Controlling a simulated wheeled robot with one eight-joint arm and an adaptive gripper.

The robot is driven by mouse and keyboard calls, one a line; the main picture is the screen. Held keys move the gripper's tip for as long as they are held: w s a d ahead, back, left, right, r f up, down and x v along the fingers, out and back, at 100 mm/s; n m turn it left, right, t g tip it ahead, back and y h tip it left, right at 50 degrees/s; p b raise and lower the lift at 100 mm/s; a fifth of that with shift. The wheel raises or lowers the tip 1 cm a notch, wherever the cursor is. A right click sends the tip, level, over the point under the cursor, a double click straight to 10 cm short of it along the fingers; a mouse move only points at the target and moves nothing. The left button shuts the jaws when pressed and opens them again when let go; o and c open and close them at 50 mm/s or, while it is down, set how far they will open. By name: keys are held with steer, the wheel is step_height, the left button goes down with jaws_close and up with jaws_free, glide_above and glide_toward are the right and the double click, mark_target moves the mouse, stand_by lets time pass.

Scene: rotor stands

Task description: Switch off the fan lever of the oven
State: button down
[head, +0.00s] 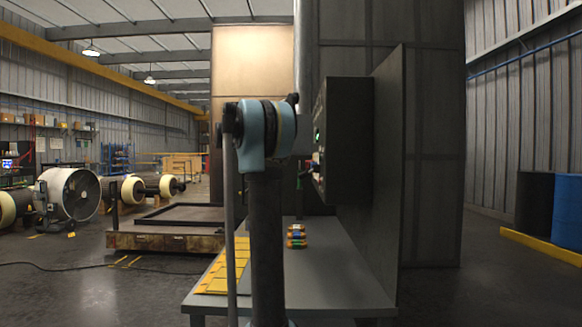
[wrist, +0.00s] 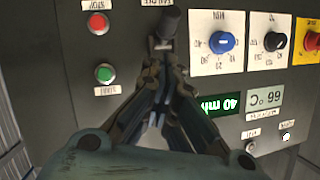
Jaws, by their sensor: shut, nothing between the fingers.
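The oven's dark control box (head: 347,140) is seen from its side in the head view, mounted on a grey panel. In the wrist view its panel face (wrist: 120,65) fills the picture, with the labels upside down. A dark lever (wrist: 168,24) with a cylindrical grip stands at the top centre, by a partly hidden label; I take it for the fan lever. My gripper (wrist: 160,72) has its fingertips together, holding nothing. The tips are just below the lever in the picture; I cannot tell whether they touch it. In the head view my arm hides most of the gripper.
Near the lever are a red stop button (wrist: 97,23), a green start button (wrist: 104,73), a blue knob (wrist: 222,42), a black knob (wrist: 273,41) and a green display (wrist: 222,104). A grey table (head: 335,275) lies below, with yellow plates (head: 222,277) and small coloured items (head: 296,236).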

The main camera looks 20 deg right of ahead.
steer(key=v, duration=0.6)
steer(key=shift+a, duration=0.35)
steer(key=shift+f, duration=0.1)
